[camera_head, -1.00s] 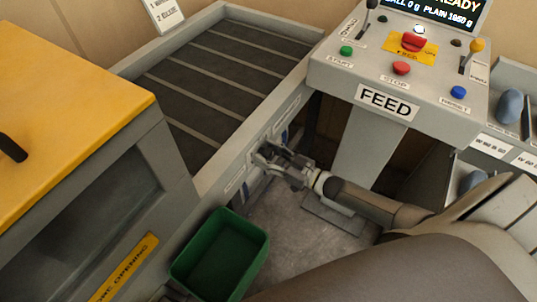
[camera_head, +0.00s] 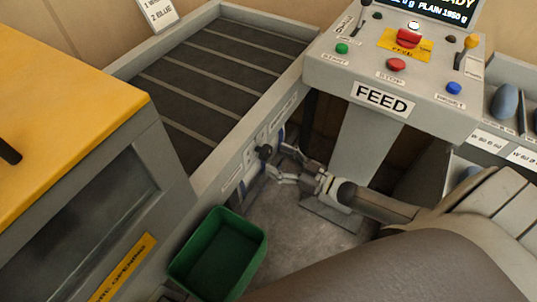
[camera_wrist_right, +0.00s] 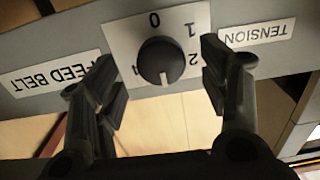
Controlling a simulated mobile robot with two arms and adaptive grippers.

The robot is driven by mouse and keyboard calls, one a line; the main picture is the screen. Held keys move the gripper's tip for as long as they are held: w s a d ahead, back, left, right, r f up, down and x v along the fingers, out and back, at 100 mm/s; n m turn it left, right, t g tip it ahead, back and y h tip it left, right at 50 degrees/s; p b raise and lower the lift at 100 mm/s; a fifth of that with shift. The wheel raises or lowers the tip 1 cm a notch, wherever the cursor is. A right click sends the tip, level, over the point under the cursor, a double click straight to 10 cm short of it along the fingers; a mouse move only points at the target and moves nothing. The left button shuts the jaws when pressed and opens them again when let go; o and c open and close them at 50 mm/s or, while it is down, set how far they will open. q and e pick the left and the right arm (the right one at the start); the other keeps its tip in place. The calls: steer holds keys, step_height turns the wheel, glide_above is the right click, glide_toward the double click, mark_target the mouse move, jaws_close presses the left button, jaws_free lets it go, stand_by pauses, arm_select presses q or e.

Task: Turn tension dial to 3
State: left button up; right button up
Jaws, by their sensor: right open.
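The tension dial is a round black knob (camera_head: 265,152) on the grey side panel of the feed belt. In the right wrist view the knob (camera_wrist_right: 161,62) sits on a white plate with 0, 1 and 2 readable and part of a 4 at its left. A small light mark on the knob points down, between the 2 and the 4; no numeral 3 can be read there. A TENSION label (camera_wrist_right: 257,33) is beside it. My right gripper (camera_head: 283,165) is open and empty, its fingers on either side of the knob in the wrist view, apart from it. My left gripper is out of view.
A green bin (camera_head: 218,255) stands on the floor below the panel. The FEED console (camera_head: 385,95) with buttons and levers rises at the right. A yellow-topped machine (camera_head: 65,100) fills the left. The slatted belt (camera_head: 215,75) lies behind the panel.

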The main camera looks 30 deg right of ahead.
steer(key=v, duration=0.7)
steer(key=shift+w, duration=0.1)
